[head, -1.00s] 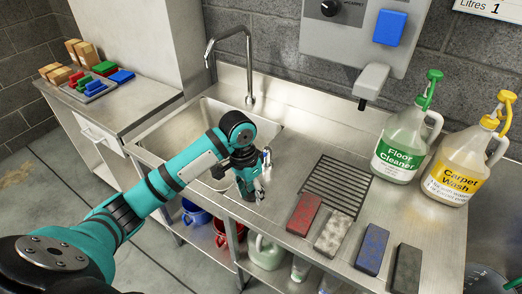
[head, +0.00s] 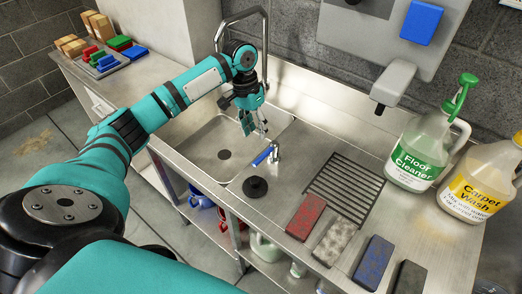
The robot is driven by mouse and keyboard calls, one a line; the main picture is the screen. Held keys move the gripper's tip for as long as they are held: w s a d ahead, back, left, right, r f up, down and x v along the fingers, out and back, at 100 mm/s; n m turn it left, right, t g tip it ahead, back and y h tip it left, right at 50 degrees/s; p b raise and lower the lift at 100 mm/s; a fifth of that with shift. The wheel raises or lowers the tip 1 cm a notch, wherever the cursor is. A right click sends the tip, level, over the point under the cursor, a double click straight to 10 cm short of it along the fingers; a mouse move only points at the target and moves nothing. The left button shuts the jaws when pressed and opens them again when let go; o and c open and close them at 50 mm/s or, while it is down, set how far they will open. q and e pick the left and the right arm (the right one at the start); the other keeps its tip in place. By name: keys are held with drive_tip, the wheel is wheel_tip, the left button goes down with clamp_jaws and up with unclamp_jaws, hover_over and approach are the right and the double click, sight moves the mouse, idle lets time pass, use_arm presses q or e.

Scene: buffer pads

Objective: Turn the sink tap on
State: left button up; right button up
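The sink (head: 205,140) is a steel basin set in the counter, with a dark drain in its floor. A tall curved steel spout (head: 264,40) rises behind it. A small silver tap with a blue lever (head: 265,155) stands on the counter at the basin's right edge. My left gripper (head: 254,130) hangs above the basin, fingers pointing down, behind the tap in the picture and apart from it. Its fingers look parted, with nothing between them. My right gripper is out of view.
A black round plug (head: 255,187) sits on the counter in front of the tap. A drain grate (head: 345,187), several coloured pads, and Floor Cleaner (head: 418,155) and Carpet Wash (head: 480,182) jugs are to the right. A soap dispenser (head: 393,82) is on the wall.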

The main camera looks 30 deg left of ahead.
sight(262, 155)
use_arm(q)
drive_tip(key=f, duration=0.3)
drive_tip(key=d+f+p, duration=0.1)
drive_tip(key=f, duration=0.4)
drive_tip(key=shift+d+f, duration=0.35)
drive_tip(key=shift+f, duration=0.05)
drive_tip(key=shift+w+f, duration=0.1)
drive_tip(key=shift+f, duration=0.3)
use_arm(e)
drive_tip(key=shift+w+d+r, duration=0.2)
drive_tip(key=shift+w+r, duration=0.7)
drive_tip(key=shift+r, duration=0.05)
use_arm(q)
drive_tip(key=shift+d, duration=0.1)
drive_tip(key=shift+c, duration=0.4)
clamp_jaws()
